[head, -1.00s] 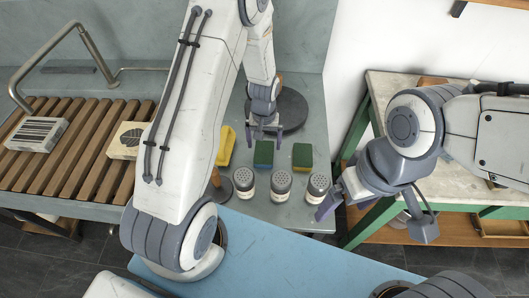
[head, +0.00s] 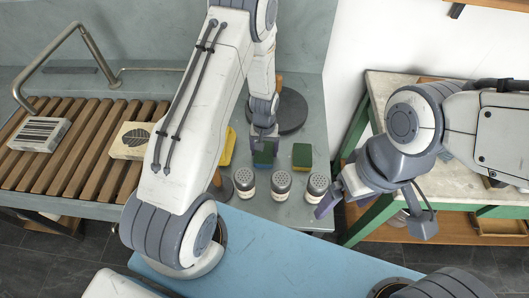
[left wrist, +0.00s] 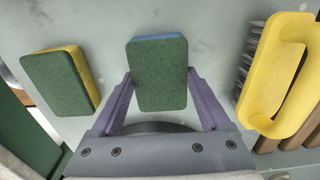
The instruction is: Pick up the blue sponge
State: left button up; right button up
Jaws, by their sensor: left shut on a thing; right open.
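The blue sponge (left wrist: 158,75) has a dark green scouring face toward the left wrist camera, with a strip of blue at its far edge. It lies between the two fingers of my left gripper (left wrist: 159,82), which is shut on its sides. In the head view the sponge (head: 263,159) shows partly under my left gripper (head: 264,144), at its spot on the counter; I cannot tell any lift. My right gripper (head: 328,203) is open and empty, right of the shakers.
A green and yellow sponge (head: 302,155) lies just right of the blue one. A yellow brush (left wrist: 285,75) is on the other side. Several shakers (head: 281,185) stand in front. A dark round base (head: 290,112) is behind. A slatted rack (head: 70,160) is at left.

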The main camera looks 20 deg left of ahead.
aim_at(264, 151)
pick_arm(q)
notch_tip(264, 151, up, 10)
jog(key=b, duration=0.2)
dwell(0.4)
